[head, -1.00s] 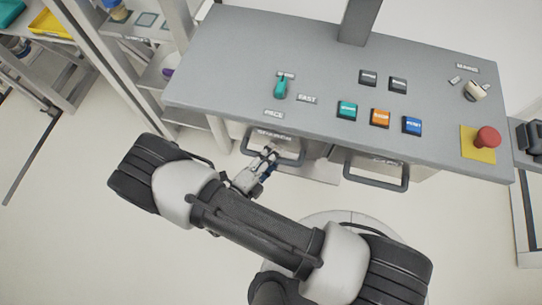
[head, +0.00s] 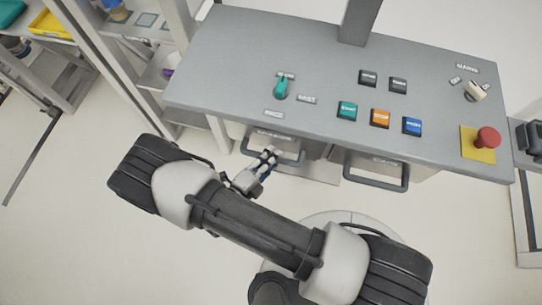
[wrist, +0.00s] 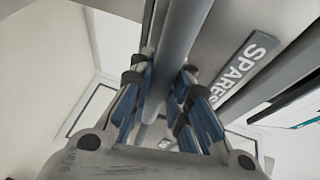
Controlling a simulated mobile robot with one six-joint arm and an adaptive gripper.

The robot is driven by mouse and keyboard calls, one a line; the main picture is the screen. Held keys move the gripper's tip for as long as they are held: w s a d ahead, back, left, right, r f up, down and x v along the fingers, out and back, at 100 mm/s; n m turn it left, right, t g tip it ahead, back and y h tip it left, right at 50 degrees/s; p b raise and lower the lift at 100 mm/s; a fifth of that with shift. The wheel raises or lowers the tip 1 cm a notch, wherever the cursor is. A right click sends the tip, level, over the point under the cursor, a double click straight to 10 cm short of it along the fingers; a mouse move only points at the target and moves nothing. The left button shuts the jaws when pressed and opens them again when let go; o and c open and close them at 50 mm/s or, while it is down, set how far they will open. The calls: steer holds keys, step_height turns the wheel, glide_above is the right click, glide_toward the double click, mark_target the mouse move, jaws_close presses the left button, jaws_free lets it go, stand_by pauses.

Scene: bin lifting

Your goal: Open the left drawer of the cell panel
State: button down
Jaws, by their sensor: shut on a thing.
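The cell panel (head: 230,60) is a grey sloped console with two drawers under its front edge. The left drawer (head: 270,136) has a dark bar handle (head: 290,162), and its front looks close under the panel. My gripper (head: 268,160) is at this handle. In the wrist view my gripper (wrist: 160,95) has its blue-padded fingers on both sides of the grey handle bar (wrist: 178,50), shut on it. A label reading SPARES (wrist: 240,70) is on the drawer front beside the bar. The fingertips' contact is partly hidden.
The right drawer's handle (head: 376,178) sticks out to the right of my gripper. The panel top carries a green switch (head: 281,88), several buttons and a red emergency knob (head: 487,138). Shelving (head: 150,75) stands at the left. The floor in front is clear.

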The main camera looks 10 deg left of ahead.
steer(key=s+a, duration=0.1)
steer(key=s, duration=1.4)
steer(key=shift+s+b, duration=0.4)
steer(key=shift+b, duration=0.05)
steer(key=shift+a, duration=0.1)
steer(key=c, duration=1.5)
jaws_free()
steer(key=v, duration=1.2)
steer(key=shift+a, duration=0.1)
